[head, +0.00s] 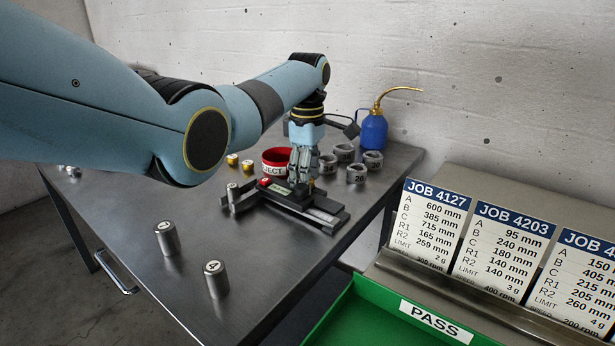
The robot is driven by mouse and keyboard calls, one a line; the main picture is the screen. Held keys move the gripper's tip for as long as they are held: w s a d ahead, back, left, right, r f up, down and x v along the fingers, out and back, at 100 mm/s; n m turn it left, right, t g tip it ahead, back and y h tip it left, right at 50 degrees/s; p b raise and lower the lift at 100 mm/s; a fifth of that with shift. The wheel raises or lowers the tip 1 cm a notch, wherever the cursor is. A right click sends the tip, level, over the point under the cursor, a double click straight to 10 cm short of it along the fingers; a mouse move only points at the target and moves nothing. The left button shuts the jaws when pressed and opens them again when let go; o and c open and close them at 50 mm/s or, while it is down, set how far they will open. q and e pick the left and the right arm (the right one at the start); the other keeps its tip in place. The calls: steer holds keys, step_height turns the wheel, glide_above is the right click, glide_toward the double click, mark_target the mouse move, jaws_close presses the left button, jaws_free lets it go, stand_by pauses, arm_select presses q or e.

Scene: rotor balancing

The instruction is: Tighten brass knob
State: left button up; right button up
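My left arm reaches in from the left, and its gripper (304,178) points down over the right part of a black balancing device (322,215) on the metal table. The fingers are at or just above the device's top. A small brass-coloured spot beside the fingertips may be the brass knob, but the fingers hide most of it. I cannot tell whether they touch or grip it. My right gripper is not in view.
Numbered steel cylinders (167,238) (215,279) stand on the table's front left. A red REJECT bowl (276,158), grey rings (356,173) and a blue oil can (373,131) stand behind the device. A green PASS tray (370,318) and job cards (436,220) are at the right.

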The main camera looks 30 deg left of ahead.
arm_select(q)
steer(key=shift+c, duration=1.3)
jaws_close()
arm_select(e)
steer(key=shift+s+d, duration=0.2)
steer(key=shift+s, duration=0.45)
arm_select(q)
steer(key=shift+r, duration=0.1)
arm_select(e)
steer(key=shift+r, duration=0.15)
